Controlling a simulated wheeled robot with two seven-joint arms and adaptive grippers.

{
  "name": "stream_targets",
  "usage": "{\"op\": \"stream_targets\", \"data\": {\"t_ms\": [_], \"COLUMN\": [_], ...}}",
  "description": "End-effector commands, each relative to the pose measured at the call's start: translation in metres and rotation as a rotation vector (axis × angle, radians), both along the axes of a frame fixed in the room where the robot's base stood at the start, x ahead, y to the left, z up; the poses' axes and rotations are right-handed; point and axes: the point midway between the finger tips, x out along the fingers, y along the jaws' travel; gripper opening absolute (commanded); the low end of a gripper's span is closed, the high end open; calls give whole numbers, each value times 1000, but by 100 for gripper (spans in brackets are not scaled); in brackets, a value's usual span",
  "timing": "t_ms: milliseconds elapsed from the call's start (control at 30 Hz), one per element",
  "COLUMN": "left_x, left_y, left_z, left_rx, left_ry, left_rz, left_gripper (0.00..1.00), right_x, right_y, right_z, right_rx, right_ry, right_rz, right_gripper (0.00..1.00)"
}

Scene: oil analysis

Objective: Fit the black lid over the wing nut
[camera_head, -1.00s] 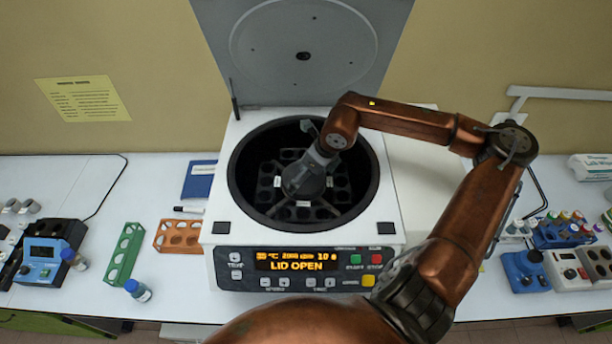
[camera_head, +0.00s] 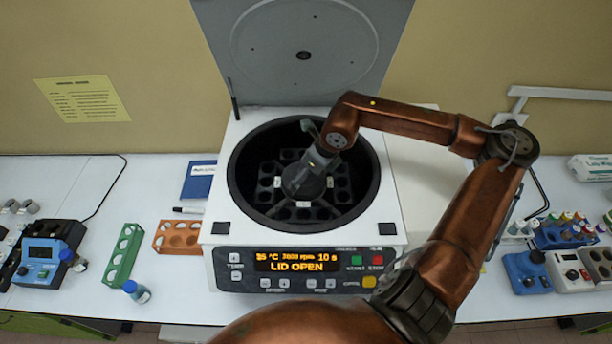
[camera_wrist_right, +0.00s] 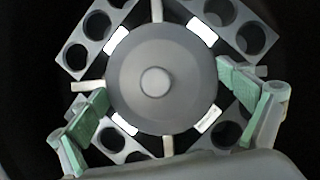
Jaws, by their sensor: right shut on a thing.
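The lid (camera_head: 301,186), a round dark grey disc, is over the middle of the rotor in the open centrifuge (camera_head: 222,262). In the right wrist view the lid (camera_wrist_right: 185,80) shows face-on with a round knob at its centre. My right gripper (camera_wrist_right: 163,106) is shut on the lid, with a green-padded finger on either side of it. In the head view this gripper (camera_head: 308,172) reaches down into the bowl from the upper right. The wing nut is not visible; the lid covers the rotor centre. I cannot tell whether the lid is seated. My left gripper is out of view.
Rotor buckets with round holes (camera_wrist_right: 90,42) surround the lid inside the bowl wall (camera_head: 236,170). The raised centrifuge cover (camera_head: 215,30) stands behind. Green (camera_head: 122,255) and orange (camera_head: 178,236) racks lie left, and a blue rack (camera_head: 560,236) stands right.

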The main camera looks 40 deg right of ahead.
Motion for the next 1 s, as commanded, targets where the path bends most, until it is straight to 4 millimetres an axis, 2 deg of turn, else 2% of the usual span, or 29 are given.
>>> {"op": "stream_targets", "data": {"t_ms": [1000], "left_x": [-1], "left_y": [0], "left_z": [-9], "left_rx": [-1], "left_ry": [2], "left_rz": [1], "left_gripper": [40], "right_x": [0], "right_y": [0], "right_z": [-3], "right_rx": [1], "right_ry": [-1], "right_rz": [0], "right_gripper": [67]}}
